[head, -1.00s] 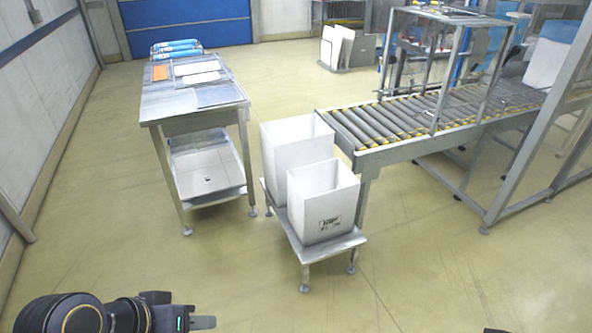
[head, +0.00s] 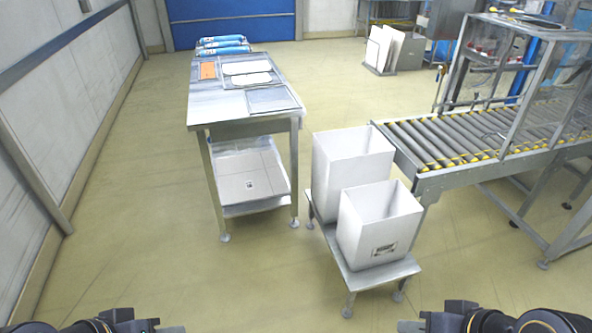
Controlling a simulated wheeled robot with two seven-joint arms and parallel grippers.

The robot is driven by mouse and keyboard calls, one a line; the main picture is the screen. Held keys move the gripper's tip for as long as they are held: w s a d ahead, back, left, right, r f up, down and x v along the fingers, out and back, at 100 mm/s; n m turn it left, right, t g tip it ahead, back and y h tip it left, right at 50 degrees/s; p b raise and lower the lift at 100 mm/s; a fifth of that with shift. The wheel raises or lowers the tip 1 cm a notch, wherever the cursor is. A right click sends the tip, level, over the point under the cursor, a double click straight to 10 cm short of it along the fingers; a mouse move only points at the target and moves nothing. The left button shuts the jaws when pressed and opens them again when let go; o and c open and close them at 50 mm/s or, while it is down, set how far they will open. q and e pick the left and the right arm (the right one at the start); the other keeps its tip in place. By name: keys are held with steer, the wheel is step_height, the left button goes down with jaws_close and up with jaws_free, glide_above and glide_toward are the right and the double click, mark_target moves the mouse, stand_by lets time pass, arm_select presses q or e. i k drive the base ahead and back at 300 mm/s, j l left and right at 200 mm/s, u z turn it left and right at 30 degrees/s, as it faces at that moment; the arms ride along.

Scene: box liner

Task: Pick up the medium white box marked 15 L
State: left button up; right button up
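Two open-topped white boxes stand upright on a low metal stand (head: 358,282) right of centre in the head view. The front, shorter white box (head: 372,240) has a small dark printed label on its front; its text is too small to read. The taller white box (head: 335,170) stands right behind it, partly hidden by it; no mark shows on it. My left gripper (head: 165,328) is at the bottom left edge, cut off by the frame. My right gripper (head: 412,326) is at the bottom edge, in front of the stand and apart from the boxes; its opening is unclear.
A metal table (head: 225,102) with trays and blue rolls (head: 222,46) stands left of the boxes, with a lower shelf (head: 257,207). A roller conveyor (head: 440,140) with a metal frame adjoins the boxes on the right. The floor in front and at left is clear.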

mark_target(348, 175)
steer(key=i+j+u, duration=0.3)
steer(key=i, duration=0.15)
steer(key=i+j+u, duration=0.2)
steer(key=i+u, duration=0.15)
steer(key=i+z, duration=0.45)
steer(key=i+j+z, duration=0.2)
steer(key=i+z, duration=0.25)
steer(key=i, duration=0.2)
steer(key=i+l+z, duration=0.25)
steer(key=i+z, duration=0.15)
steer(key=i, duration=0.2)
steer(key=i+z, duration=0.4)
steer(key=i, duration=0.2)
